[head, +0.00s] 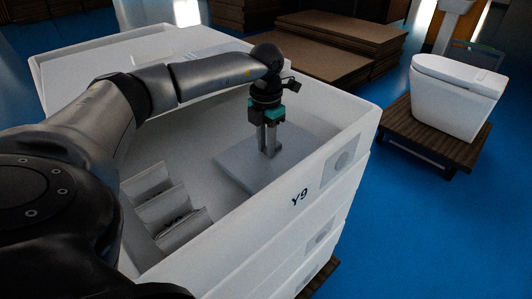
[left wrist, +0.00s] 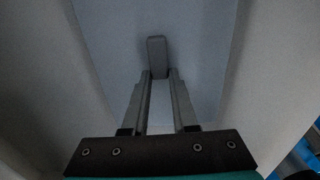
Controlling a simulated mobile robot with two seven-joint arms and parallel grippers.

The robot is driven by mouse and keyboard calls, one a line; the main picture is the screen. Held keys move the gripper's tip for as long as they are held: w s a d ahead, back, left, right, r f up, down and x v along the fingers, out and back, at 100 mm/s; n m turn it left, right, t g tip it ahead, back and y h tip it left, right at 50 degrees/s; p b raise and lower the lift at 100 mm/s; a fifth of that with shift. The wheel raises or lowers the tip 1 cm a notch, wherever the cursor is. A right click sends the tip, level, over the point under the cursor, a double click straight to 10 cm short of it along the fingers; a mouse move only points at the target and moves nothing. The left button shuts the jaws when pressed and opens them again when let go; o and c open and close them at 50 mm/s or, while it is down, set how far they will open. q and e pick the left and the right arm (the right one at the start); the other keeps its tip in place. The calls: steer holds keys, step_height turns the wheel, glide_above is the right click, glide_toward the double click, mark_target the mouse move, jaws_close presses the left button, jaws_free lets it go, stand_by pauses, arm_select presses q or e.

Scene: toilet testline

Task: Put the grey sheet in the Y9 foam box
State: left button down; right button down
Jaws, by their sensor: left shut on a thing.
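The white Y9 foam box (head: 262,227) stands in front of me with its top open and the Y9 mark on its outer wall. The flat grey sheet (head: 235,168) is inside the box, near the marked wall. My left gripper (head: 269,152) points down into the box and is shut on the small upright grip of the grey sheet. In the left wrist view the grip (left wrist: 157,52) stands between the fingertips, and the sheet (left wrist: 110,40) spreads beneath them. I cannot tell whether the sheet touches the box floor. My right gripper is not in view.
Grey dividers (head: 163,200) with small dark items between them are in the box, left of the sheet. A white toilet (head: 455,92) stands on a dark pallet (head: 437,132) at the right. Stacked brown boards (head: 335,50) lie behind the box. Blue floor is clear at lower right.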

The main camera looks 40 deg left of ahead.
arm_select(q)
steer(key=shift+f, duration=1.35)
steer(key=c, duration=0.7)
jaws_free()
steer(key=shift+f, duration=0.1)
step_height(320, 180, up, 12)
